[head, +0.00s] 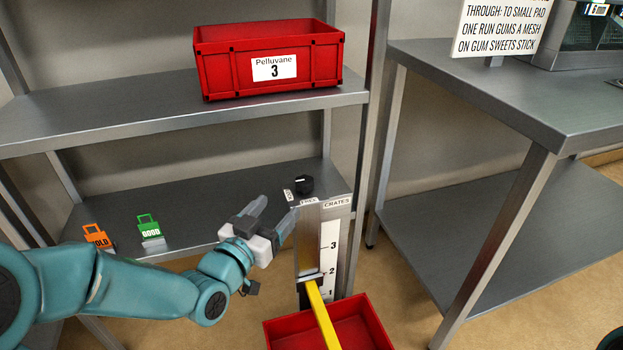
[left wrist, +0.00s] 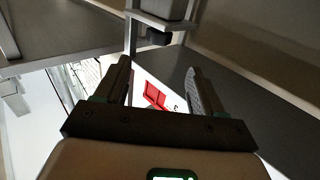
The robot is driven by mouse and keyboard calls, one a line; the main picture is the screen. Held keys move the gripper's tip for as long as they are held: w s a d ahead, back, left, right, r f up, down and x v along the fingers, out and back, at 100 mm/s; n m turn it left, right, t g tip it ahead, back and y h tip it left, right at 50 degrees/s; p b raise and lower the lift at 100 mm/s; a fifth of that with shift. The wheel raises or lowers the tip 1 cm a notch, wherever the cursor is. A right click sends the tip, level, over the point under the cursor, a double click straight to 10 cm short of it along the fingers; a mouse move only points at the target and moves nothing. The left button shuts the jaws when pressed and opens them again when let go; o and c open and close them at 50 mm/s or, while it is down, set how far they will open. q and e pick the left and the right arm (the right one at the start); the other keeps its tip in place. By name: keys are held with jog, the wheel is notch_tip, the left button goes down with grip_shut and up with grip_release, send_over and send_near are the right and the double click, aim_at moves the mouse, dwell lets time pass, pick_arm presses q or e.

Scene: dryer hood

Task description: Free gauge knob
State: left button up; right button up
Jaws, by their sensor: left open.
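The black gauge knob (head: 304,185) sits on top of the grey gauge post (head: 309,240). Small white labels stand in front of it; one reads CRATES and the others are hard to read. I cannot tell which label the knob points to. My left gripper (head: 275,214) is open and empty, to the left of the knob and a little lower, apart from it. In the left wrist view the open fingers (left wrist: 157,72) frame empty space, and a dark knob-like part (left wrist: 158,37) shows beyond them. My right gripper is not in view.
A scale with numbers 1 to 3 (head: 330,262) and a yellow bar (head: 322,315) are on the post's front, above a red crate (head: 372,318). A red Pelluvane crate (head: 222,75) stands on the upper shelf.

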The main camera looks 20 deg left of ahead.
aim_at(308, 176)
pick_arm(q)
jog(key=w+d, duration=0.1)
jog(key=w, duration=0.3)
jog(key=w+b, duration=0.1)
jog(key=w, duration=0.3)
jog(key=w+d+b, duration=0.1)
jog(key=w, duration=0.3)
jog(key=shift+d, duration=0.3)
jog(key=shift+w+d, duration=0.15)
jog(key=shift+w, duration=0.6)
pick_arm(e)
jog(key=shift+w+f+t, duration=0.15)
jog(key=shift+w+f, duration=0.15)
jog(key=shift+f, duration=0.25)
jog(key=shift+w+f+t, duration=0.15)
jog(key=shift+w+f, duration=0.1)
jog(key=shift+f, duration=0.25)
pick_arm(q)
jog(key=c, duration=1)
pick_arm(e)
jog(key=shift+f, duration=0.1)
